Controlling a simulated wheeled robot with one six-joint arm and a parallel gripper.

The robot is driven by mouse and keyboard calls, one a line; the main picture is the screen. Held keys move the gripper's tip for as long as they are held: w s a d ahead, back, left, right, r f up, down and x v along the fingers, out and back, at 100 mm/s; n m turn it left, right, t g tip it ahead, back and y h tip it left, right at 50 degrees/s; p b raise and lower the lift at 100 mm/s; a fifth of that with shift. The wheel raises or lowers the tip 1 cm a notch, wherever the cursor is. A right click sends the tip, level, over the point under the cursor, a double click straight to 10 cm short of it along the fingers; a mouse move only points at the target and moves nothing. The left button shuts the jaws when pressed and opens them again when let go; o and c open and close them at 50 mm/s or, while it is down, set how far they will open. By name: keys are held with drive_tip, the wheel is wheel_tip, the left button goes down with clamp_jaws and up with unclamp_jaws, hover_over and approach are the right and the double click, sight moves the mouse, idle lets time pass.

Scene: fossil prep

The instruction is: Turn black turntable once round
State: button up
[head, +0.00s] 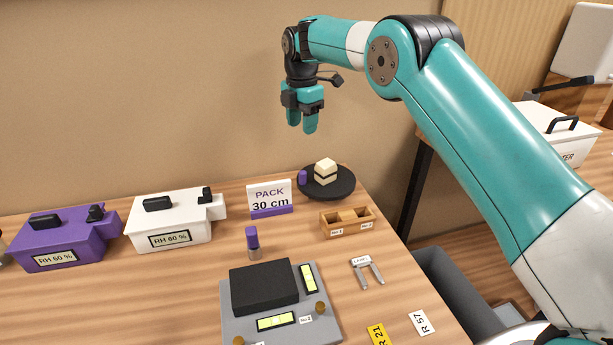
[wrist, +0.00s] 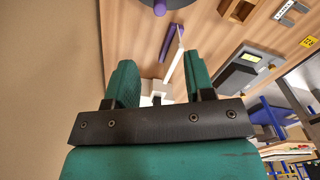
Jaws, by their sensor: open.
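The black turntable (head: 343,189) is a round dark disc at the back right of the table in the head view. A cream block with a dark band (head: 325,171) stands on it, and a small purple peg (head: 302,176) stands at its left edge. My gripper (head: 302,126) hangs above and a little left of the turntable, fingers down, apart from everything. In the wrist view my gripper (wrist: 152,85) is open with nothing between its fingers. Part of the turntable (wrist: 182,4) shows at the top edge there, with the purple peg (wrist: 160,7).
A "PACK 30 cm" sign (head: 269,197) stands just left of the turntable. A wooden two-part box (head: 347,222) is in front of it. A grey device with a black top (head: 230,315), a white box (head: 172,220) and a purple box (head: 66,243) stand further left. The wall is close behind.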

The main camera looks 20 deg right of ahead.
sight(303, 172)
wheel_tip(303, 172, down, 16)
drive_tip(key=shift+p, duration=0.65)
